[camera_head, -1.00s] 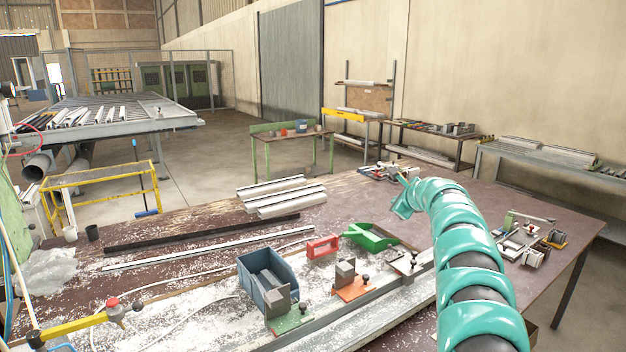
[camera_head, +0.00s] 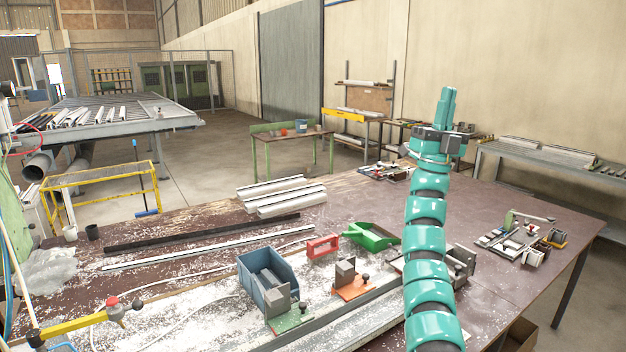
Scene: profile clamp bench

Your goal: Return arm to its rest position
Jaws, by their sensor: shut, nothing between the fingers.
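My arm rises from the bottom of the head view, right of centre, over the bench (camera_head: 510,205). My gripper (camera_head: 447,92) is at its top end and points upward, above the far edge of the bench and in front of the wall. Its teal fingers are together, with nothing between them. The arm hides part of the bench and part of the clamp rail behind it.
On the bench are a blue bin (camera_head: 266,277), a green scoop (camera_head: 371,236), a red block (camera_head: 322,246), an orange-based clamp (camera_head: 351,283) and white profiles (camera_head: 281,197). Clamp parts (camera_head: 522,238) lie to the right. The right part of the bench is largely bare.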

